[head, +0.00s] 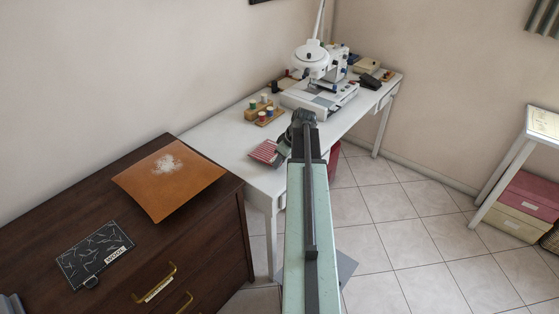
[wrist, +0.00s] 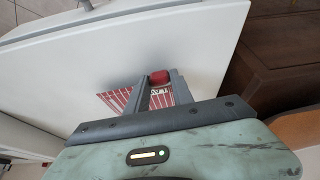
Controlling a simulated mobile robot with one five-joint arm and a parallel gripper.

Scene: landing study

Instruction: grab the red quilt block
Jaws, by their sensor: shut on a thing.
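A red-and-white striped square (wrist: 113,98) lies on the white table below, partly covered by the fingers. In the head view my gripper (head: 283,150) is low over the near end of the table, just right of the striped square (head: 263,152).
The white table (head: 222,131) holds a spool rack (head: 262,115) and a white sewing machine (head: 318,95) farther back. A dark wooden dresser (head: 115,165) stands close on the left, with an orange-brown sheet (head: 165,190) on top. Tiled floor is open to the right.

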